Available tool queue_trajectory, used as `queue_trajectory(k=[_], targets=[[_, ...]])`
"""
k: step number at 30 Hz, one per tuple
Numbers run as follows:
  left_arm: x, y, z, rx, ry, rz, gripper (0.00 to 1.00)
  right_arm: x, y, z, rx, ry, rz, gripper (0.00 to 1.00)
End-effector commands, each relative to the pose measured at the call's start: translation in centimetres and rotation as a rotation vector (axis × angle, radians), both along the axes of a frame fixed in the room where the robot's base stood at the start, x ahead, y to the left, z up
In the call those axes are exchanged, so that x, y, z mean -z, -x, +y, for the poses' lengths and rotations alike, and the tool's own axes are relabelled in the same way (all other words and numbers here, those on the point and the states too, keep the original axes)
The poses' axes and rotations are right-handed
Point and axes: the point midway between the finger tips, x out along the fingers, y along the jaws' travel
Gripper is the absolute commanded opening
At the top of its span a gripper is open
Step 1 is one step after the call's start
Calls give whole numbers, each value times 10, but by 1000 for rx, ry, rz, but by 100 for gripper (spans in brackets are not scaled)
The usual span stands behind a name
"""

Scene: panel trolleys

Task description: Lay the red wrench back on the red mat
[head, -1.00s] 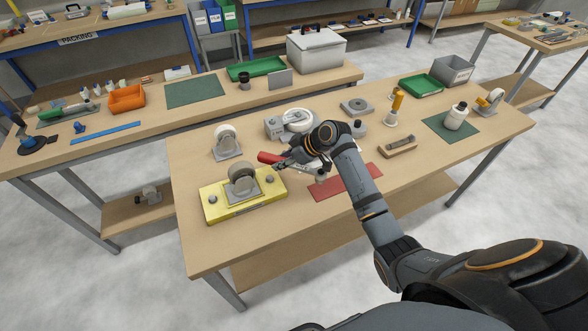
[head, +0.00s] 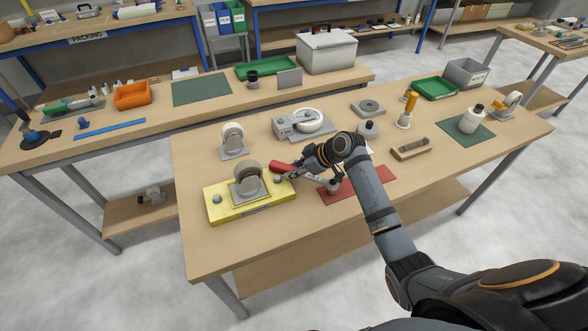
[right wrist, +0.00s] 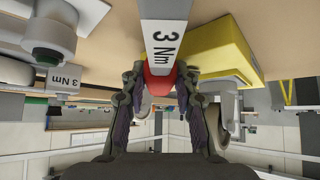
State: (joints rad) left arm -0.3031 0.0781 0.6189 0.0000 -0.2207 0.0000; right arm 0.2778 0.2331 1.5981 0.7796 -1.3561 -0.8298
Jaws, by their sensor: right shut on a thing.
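My right gripper (head: 300,173) is shut on the red wrench, which has a red handle (head: 281,167) and a grey shaft. The red mat (head: 370,182) lies flat on the table, right of the gripper. The wrench's grey head end (head: 332,186) shows over the mat's left part, and the handle is left of the mat. I cannot tell whether the wrench touches the mat. My left gripper is out of view.
A yellow block with a caster (head: 222,209) stands just left of the wrench handle. Behind are a white-wheeled device (head: 308,121) and a grey round part (head: 368,130). A wooden block (head: 411,149) lies right of the mat. The table front (head: 300,225) is clear.

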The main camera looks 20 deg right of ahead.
Motion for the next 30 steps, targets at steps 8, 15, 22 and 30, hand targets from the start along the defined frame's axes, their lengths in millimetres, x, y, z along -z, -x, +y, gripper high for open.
queue_trajectory(k=[8,15,22,30], targets=[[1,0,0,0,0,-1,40,6,1,0,0,0,6,40],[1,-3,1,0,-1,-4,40,7,1,0,1,1,8,52],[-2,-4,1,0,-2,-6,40,0,1,0,0,2,5,52],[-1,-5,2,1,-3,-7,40,-43,22,-29,2,9,0,52]])
